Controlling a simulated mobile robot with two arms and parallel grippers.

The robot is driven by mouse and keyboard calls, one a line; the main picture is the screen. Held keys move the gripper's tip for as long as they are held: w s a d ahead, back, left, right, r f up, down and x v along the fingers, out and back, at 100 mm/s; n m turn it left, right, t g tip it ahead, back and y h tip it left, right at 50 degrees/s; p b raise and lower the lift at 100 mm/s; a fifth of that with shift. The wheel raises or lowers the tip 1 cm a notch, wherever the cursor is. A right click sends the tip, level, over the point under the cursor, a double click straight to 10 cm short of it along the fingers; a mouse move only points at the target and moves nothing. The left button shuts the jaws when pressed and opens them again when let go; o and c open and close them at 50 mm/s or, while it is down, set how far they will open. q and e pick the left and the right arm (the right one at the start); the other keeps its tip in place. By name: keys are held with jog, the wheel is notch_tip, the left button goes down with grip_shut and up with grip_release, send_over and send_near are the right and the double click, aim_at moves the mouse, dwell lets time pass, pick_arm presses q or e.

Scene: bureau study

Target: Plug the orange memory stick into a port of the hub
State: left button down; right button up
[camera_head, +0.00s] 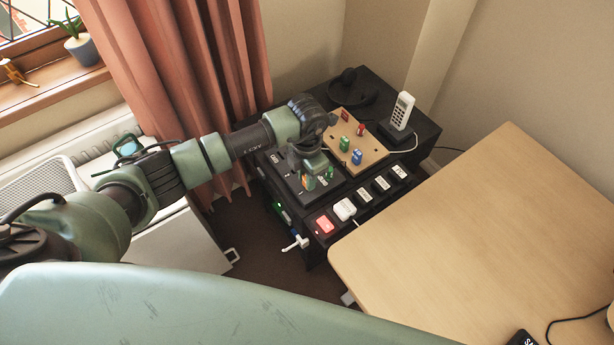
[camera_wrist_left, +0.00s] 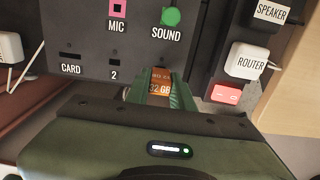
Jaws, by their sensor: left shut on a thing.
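The orange memory stick (camera_wrist_left: 160,84), marked 32 GB, sits between the green fingertips of my left gripper (camera_wrist_left: 163,92), which is shut on it. A bit of its orange also shows in the head view (camera_head: 304,182). The hub (camera_wrist_left: 85,50) is a dark panel with a slot marked CARD, a port marked 2, a pink MIC socket and a green SOUND plug. The stick's far end is at the hub face, to the right of port 2. I cannot tell whether it is inside a port. My right gripper is not in view.
A wooden board (camera_head: 372,150) with red, green and blue sticks lies behind the hub. A white handset (camera_head: 402,110) stands farther back. A power strip with a red switch (camera_head: 324,225) and white plug (camera_head: 344,209) runs along the front. A wooden desk (camera_head: 480,230) is at right.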

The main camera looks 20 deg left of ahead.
pick_arm(q)
jog(key=shift+f+b, duration=0.8)
jog(key=shift+f, duration=0.1)
dwell(0.9)
jog(key=c, duration=1.1)
grip_release()
jog(key=shift+c, duration=0.2)
